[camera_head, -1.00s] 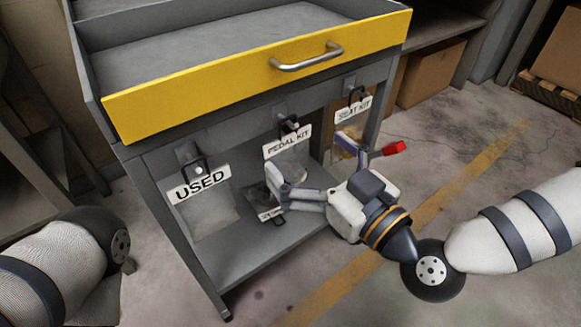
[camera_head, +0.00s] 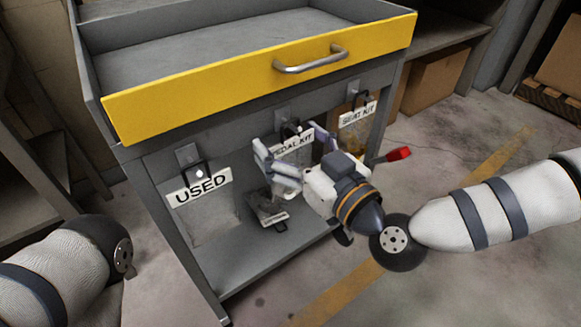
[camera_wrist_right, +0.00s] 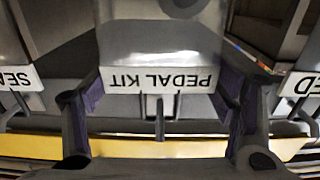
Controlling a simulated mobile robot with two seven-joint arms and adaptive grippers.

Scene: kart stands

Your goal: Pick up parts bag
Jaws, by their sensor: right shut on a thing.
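The clear parts bag with the white PEDAL KIT label (camera_head: 292,146) hangs from a hook under the yellow drawer in the head view. In the right wrist view the bag (camera_wrist_right: 160,42) shows upside down between the fingers. My right gripper (camera_head: 290,150) has one finger at each side of the label and is shut on this bag; it also shows in the right wrist view (camera_wrist_right: 160,95). The USED bag (camera_head: 205,187) hangs to the left and the SEAT KIT bag (camera_head: 357,116) to the right. My left gripper is out of view.
The grey cart (camera_head: 290,18) has a yellow drawer front (camera_head: 215,85) with a metal handle (camera_head: 310,59) above the bags. A small dark item (camera_head: 267,208) shows below the PEDAL KIT bag. A cardboard box (camera_head: 432,80) stands at right. Floor is open in front.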

